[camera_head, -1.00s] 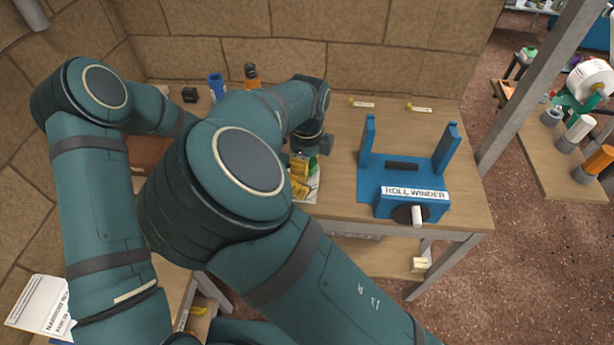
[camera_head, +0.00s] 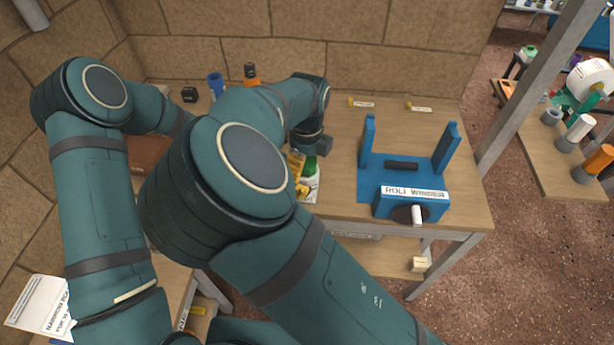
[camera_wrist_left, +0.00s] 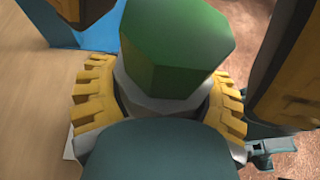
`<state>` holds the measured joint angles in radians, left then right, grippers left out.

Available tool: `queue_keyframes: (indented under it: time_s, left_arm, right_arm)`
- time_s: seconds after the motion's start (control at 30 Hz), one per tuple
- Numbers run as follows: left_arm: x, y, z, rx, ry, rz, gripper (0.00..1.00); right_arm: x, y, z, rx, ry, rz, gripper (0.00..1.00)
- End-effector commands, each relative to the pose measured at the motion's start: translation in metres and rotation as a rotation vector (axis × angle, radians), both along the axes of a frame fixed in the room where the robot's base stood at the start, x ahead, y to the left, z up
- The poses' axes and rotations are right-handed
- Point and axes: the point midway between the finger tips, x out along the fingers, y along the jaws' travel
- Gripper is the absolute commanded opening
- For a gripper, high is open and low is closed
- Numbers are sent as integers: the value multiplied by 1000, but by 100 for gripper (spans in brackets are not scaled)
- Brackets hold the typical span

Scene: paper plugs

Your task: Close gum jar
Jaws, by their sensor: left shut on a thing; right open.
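The gum jar is white with a green lid (camera_head: 309,167); it stands upright on the table behind my arm's elbow. In the left wrist view the lid (camera_wrist_left: 178,45) sits over the pale jar neck (camera_wrist_left: 160,103); whether it is fully seated I cannot tell. My left gripper (camera_wrist_left: 160,110) is shut on the jar, its yellow ridged pads on both sides below the lid. My right gripper (camera_head: 310,158) is open above the jar, its fingers spread apart around the lid. In the head view my arm hides much of the left gripper.
A blue roll winder (camera_head: 410,190) with two uprights stands to the right on the table. A blue cup (camera_head: 216,86) and an orange-and-black object (camera_head: 251,74) stand at the back. The table (camera_head: 345,130) behind the winder is mostly clear.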

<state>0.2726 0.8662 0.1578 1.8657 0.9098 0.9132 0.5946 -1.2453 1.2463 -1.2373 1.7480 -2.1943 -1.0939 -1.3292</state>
Motion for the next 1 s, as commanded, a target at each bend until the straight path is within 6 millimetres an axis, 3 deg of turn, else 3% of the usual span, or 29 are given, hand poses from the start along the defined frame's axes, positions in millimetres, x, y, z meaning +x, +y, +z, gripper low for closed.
queue_keyframes:
  time_s: [0.3,0.73,0.87,1.0]
  left_arm:
    - [0,0,0,0,0,1,0]
    - [0,0,0,0,0,1,0]
    - [0,0,0,0,0,1,0]
    - [0,0,0,0,0,1,0]
  right_arm:
    - [0,0,38,4,-2,1,83]
    - [1,0,43,4,-7,0,83]
    - [13,6,58,44,-61,-9,83]
    - [43,21,92,154,-197,-46,83]
